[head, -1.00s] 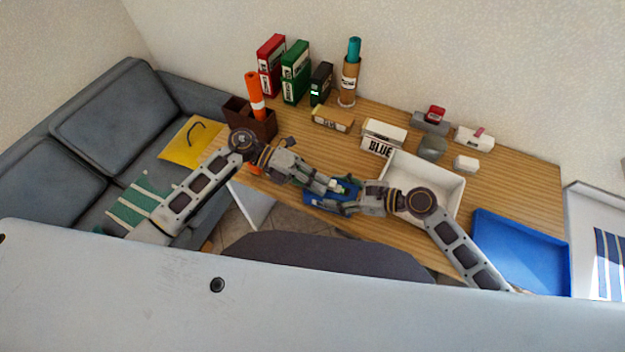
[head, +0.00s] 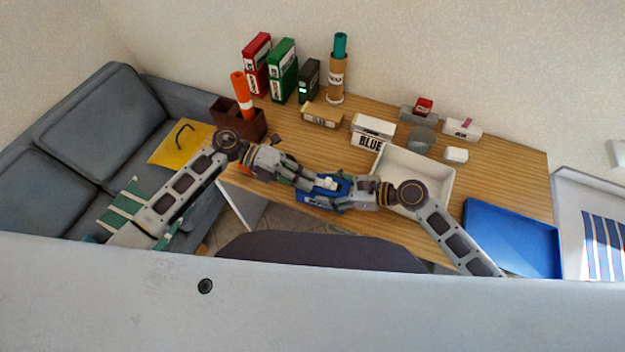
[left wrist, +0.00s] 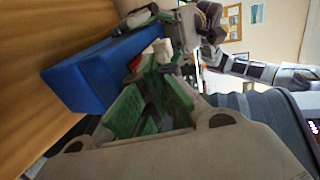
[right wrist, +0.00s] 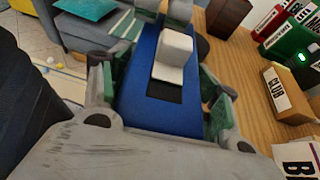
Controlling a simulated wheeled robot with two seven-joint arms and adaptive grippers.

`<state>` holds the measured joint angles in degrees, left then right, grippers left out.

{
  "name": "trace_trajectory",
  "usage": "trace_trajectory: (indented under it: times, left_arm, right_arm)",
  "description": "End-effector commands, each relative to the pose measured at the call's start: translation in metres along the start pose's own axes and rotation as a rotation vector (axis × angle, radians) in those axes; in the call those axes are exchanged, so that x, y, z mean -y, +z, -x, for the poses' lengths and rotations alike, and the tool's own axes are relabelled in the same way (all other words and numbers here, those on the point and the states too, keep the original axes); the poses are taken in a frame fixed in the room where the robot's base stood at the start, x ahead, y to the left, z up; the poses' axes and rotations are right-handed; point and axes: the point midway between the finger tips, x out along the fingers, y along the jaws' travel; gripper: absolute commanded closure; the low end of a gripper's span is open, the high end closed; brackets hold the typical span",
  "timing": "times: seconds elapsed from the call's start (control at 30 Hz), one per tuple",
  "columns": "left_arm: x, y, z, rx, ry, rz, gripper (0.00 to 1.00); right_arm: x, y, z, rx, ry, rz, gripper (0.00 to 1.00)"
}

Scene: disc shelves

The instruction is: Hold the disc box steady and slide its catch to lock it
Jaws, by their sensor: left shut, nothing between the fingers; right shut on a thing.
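The blue disc box (head: 314,198) is held at the table's front edge, between my two grippers in the head view. In the right wrist view the box (right wrist: 142,93) lies lengthwise between the fingers of my right gripper (right wrist: 160,100), which is shut on its sides. A white catch (right wrist: 171,65) stands on its top face beside a dark slot. My left gripper (left wrist: 152,68) is shut with nothing between its fingers; its tips are close to the catch (left wrist: 158,47) at the box (left wrist: 85,76). I cannot tell whether they touch it.
Behind the box stand a yellow-fronted box (head: 322,116), a white box marked BLUE (head: 366,142) and an open white tray (head: 440,190). A blue tray (head: 512,238) lies at the right. A brown holder (head: 226,117) stands at the left.

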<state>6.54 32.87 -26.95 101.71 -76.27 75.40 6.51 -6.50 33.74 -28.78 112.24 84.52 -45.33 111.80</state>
Motion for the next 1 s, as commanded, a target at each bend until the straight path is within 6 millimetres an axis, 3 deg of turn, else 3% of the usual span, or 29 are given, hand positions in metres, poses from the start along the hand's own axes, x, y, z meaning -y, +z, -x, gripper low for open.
trace_trajectory:
  times: [0.6,0.8,1.0]
  left_arm:
    - [-0.004,0.001,0.088,0.002,0.004,0.000,1.00]
    - [-0.004,0.000,0.107,0.001,0.002,0.001,1.00]
    - [-0.004,0.000,0.113,0.000,0.000,-0.001,1.00]
  right_arm:
    - [0.000,-0.001,0.000,-0.001,0.000,-0.001,0.68]
    - [0.000,-0.001,0.000,-0.001,0.000,-0.001,0.68]
    - [0.000,-0.001,0.000,-0.001,0.000,-0.001,0.68]
